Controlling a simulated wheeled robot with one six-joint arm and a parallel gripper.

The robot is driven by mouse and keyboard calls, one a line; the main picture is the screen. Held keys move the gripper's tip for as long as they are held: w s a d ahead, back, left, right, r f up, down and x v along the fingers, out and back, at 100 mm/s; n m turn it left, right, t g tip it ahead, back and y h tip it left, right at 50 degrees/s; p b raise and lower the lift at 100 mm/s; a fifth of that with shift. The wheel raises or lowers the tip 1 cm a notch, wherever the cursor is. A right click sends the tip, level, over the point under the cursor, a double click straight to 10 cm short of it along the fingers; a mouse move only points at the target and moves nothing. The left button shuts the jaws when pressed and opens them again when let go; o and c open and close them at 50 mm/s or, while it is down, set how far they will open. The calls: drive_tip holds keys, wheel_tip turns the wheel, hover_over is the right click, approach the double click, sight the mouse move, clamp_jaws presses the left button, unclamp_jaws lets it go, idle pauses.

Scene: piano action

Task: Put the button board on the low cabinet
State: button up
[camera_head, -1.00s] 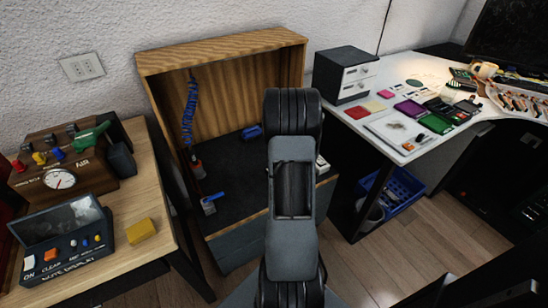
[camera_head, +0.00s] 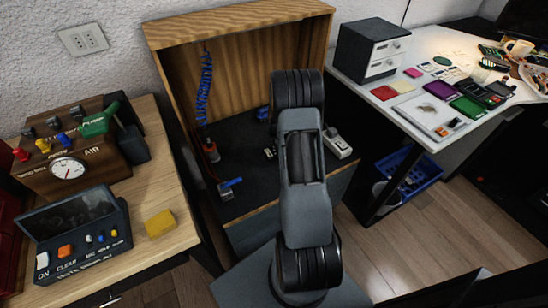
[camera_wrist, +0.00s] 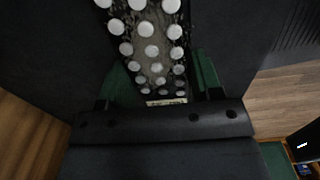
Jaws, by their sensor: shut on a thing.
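The button board (camera_wrist: 151,50) is a dark, worn strip with rows of round white buttons. In the wrist view it runs from the top edge down between the green fingers of my gripper (camera_wrist: 160,82), which are shut on it. The low cabinet (camera_head: 240,196) has a dark top and an upright wood-grain back and side. It stands ahead, between the two tables, in the head view. My arm covers part of it, and my gripper and the board are hidden there. A dark surface lies behind the board in the wrist view; I cannot tell whether they touch.
On the cabinet are a blue coiled hose (camera_head: 204,90), a blue-handled tool (camera_head: 229,187) and a white device (camera_head: 337,142). The left wooden table holds a gauge box (camera_head: 70,165), a display console (camera_head: 75,235) and a yellow block (camera_head: 160,222). A white desk (camera_head: 400,125) stands right.

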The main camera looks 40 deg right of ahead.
drive_tip(key=shift+w+a+f, duration=0.45)
drive_tip(key=shift+w+f, duration=0.1)
drive_tip(key=shift+f, duration=0.25)
drive_tip(key=shift+w+a+f+b, duration=0.1)
drive_tip(key=shift+f+b, duration=0.4)
drive_tip(key=shift+f, duration=1.1)
drive_tip(key=shift+f, duration=0.2)
drive_tip(key=o, duration=1)
drive_tip(key=shift+o, duration=0.2)
